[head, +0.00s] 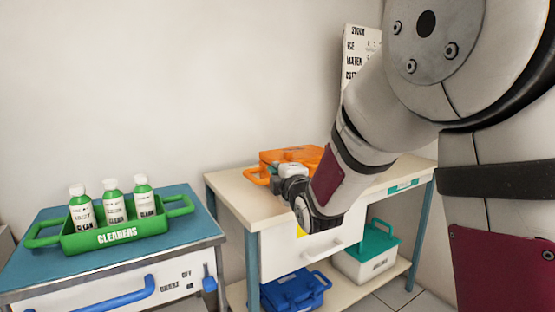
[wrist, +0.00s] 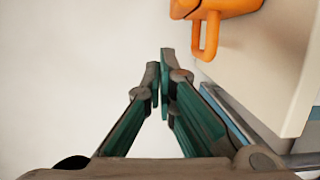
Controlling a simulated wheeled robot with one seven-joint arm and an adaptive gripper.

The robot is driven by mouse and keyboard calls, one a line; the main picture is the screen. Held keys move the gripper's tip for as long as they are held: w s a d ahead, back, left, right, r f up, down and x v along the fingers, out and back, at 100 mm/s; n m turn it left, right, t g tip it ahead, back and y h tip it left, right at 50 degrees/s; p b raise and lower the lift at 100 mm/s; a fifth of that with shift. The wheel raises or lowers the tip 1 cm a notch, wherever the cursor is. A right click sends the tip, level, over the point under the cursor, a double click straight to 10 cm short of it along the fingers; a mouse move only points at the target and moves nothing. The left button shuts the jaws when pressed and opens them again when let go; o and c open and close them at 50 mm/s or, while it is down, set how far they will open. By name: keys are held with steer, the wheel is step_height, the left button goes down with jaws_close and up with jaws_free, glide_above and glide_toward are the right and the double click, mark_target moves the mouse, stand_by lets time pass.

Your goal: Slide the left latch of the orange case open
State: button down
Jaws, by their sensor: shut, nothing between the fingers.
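The orange case (head: 283,155) lies on the cream worktop in the head view, partly hidden behind my gripper and arm. An orange loop (head: 257,177) sticks out at its left end. In the wrist view, part of the orange case (wrist: 232,6) shows at the top right, with an orange loop (wrist: 207,38) hanging from it. My gripper (wrist: 161,68) is shut and empty, its fingertips close together to the left of and below this loop, apart from it in the picture. The left latch cannot be made out in either view.
The worktop (head: 232,193) stands on blue legs above a white drawer. Below are a blue case (head: 295,290) and a white bin with a teal lid (head: 370,245). At left, a blue-topped cart (head: 195,205) holds a green tray (head: 85,240) with three bottles.

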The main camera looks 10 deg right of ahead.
mark_target(288, 154)
steer(key=shift+w+d+b, duration=0.4)
steer(key=shift+w+d, duration=0.15)
steer(key=shift+w, duration=1.3)
steer(key=shift+w+d+b, duration=0.4)
steer(key=shift+w+d, duration=0.1)
steer(key=shift+w, duration=1.4)
steer(key=shift+w+d+b, duration=0.4)
steer(key=shift+w+d, duration=0.15)
steer(key=shift+w, duration=1.3)
steer(key=shift+w+d+b, duration=0.15)
steer(key=shift+w+d, duration=0.15)
steer(key=shift+d, duration=0.55)
steer(key=shift+w+d+b, duration=0.15)
steer(key=shift+w+d, duration=0.1)
steer(key=shift+d, duration=0.55)
